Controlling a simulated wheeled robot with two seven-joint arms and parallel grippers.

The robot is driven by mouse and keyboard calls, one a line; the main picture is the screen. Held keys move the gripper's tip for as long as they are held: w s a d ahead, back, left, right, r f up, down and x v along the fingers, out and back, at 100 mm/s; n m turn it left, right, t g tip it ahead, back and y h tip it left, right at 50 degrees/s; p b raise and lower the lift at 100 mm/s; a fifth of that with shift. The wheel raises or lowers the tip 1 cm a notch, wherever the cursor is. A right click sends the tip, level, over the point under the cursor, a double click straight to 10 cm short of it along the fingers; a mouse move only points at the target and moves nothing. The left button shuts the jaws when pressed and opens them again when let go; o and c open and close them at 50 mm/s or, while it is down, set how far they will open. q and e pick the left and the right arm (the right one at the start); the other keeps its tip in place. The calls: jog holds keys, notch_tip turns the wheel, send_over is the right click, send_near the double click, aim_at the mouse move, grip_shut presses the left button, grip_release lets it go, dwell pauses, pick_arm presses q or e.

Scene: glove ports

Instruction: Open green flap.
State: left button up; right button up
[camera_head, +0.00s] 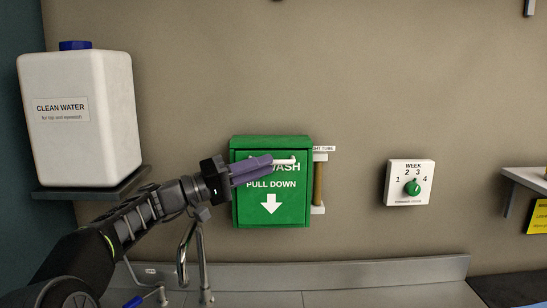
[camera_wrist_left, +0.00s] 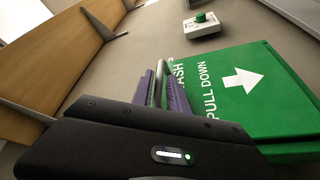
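The green flap (camera_head: 271,208), marked "PULL DOWN" with a white down arrow, is the front of a green wall box and stands upright, closed. A white bar handle (camera_head: 284,161) runs across its upper part, partly hidden by my purple fingers. My left gripper (camera_head: 270,166) comes in from the left at the handle. In the left wrist view the pale handle (camera_wrist_left: 159,82) lies between the two purple fingers, which look closed on it. The flap's face (camera_wrist_left: 240,90) fills the right of that view. My right gripper is not in view.
A white clean-water tank (camera_head: 85,135) stands on a shelf at the left. A tube holder (camera_head: 318,185) is right beside the box. A week dial (camera_head: 411,184) is on the wall further right. A metal counter edge (camera_head: 360,272) and a tap (camera_head: 203,265) are below.

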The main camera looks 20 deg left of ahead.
pick_arm(q)
jog(key=shift+p+x, duration=0.5)
jog(key=shift+x, duration=1.15)
jog(key=shift+c, duration=0.3)
grip_shut()
